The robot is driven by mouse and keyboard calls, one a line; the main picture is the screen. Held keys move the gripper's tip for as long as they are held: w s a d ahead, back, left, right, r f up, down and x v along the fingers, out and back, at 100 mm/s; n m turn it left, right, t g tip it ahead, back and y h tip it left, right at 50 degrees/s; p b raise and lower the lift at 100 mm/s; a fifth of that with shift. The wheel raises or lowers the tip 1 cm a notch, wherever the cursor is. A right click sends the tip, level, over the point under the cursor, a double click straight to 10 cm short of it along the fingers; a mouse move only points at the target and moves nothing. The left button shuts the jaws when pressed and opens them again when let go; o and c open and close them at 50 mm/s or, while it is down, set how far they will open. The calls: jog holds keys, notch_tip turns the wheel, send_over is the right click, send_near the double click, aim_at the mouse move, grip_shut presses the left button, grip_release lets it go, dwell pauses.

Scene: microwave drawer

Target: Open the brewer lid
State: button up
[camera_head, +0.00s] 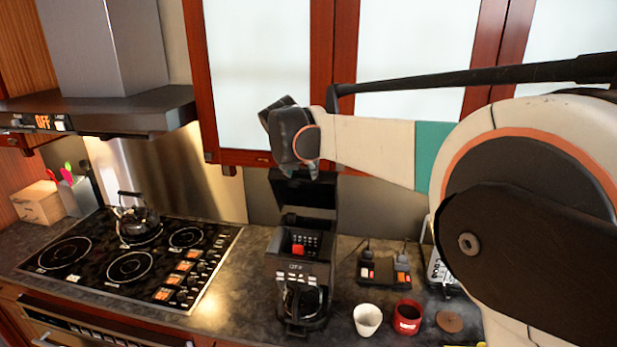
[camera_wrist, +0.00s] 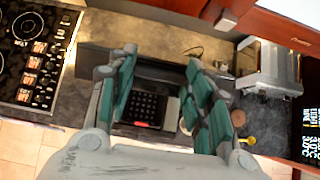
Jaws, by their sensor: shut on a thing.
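The brewer (camera_head: 300,268) is a black coffee maker on the counter, with a glass carafe (camera_head: 302,302) in its lower part. Its lid (camera_head: 305,197) stands raised, roughly upright, at the back of the body, and the dark grid inside the top is exposed. My gripper (camera_head: 300,172) is at the lid's upper edge. In the wrist view its teal fingers (camera_wrist: 165,90) stand on either side of the dark lid (camera_wrist: 162,71), shut on it. The brewer's open top (camera_wrist: 150,107) shows below, between the fingers. The exact contact is partly hidden by the fingers.
A cooktop (camera_head: 130,258) with a kettle (camera_head: 137,220) lies left of the brewer. A white cup (camera_head: 367,320) and a red mug (camera_head: 407,318) stand at its right, with a small black rack (camera_head: 384,270) behind them. Upper cabinets (camera_head: 322,80) are close behind my arm.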

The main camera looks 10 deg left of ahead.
jog(key=shift+w+r+p, duration=0.2)
jog(key=shift+w+r, duration=0.3)
jog(key=shift+w, duration=0.4)
jog(key=shift+w+r+p, duration=0.15)
jog(key=shift+w+r, duration=0.3)
jog(key=shift+w, duration=0.45)
jog(key=o, duration=1.5)
jog(key=shift+f, duration=0.1)
jog(key=shift+w, duration=0.15)
jog(key=v, duration=1.2)
